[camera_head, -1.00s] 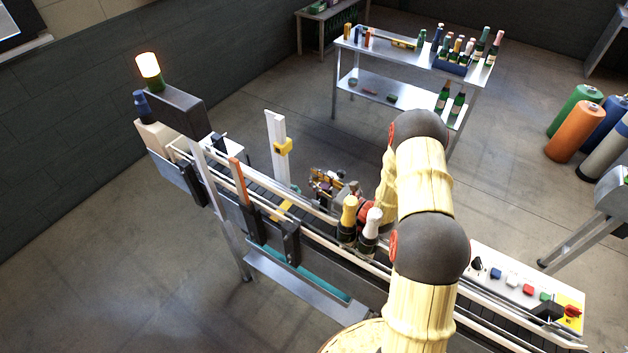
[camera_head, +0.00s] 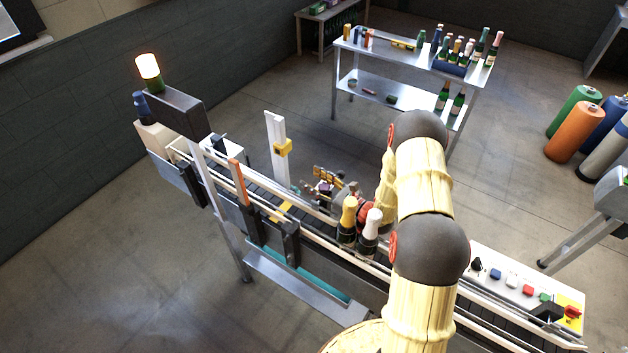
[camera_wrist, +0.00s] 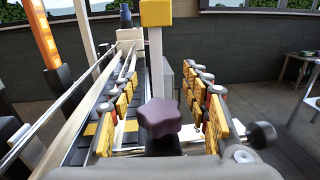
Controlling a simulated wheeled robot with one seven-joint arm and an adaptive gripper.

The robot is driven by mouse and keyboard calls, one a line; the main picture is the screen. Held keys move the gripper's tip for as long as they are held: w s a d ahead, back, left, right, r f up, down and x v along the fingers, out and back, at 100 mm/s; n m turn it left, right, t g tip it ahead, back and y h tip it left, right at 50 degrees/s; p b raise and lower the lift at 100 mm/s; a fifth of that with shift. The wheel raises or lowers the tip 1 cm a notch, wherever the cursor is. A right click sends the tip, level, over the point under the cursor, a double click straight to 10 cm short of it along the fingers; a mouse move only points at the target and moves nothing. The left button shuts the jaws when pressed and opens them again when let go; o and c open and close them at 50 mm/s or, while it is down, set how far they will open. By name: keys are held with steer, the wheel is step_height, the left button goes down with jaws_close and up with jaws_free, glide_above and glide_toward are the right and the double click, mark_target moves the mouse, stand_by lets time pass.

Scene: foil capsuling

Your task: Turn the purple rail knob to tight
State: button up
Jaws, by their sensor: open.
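The purple rail knob (camera_wrist: 160,117) is a lobed star-shaped knob in the middle of the wrist view. My gripper (camera_wrist: 163,80) is open, with one yellow-padded finger to the left of the knob and the other to its right. Gaps show on both sides, and I see no contact. In the head view my gripper (camera_head: 326,180) is over the far side of the conveyor, with a small purple patch between its fingers. The knob's mount and any tight marking are hidden.
A white post (camera_head: 277,160) with a yellow block (camera_head: 283,147) stands just beyond the knob. Two foil-topped bottles (camera_head: 348,220) (camera_head: 370,232) stand on the conveyor close to my arm. Guide rails (camera_wrist: 75,95) run along the left. Open floor lies behind the conveyor.

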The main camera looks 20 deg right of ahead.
step_height(320, 180, up, 10)
stand_by(0.6)
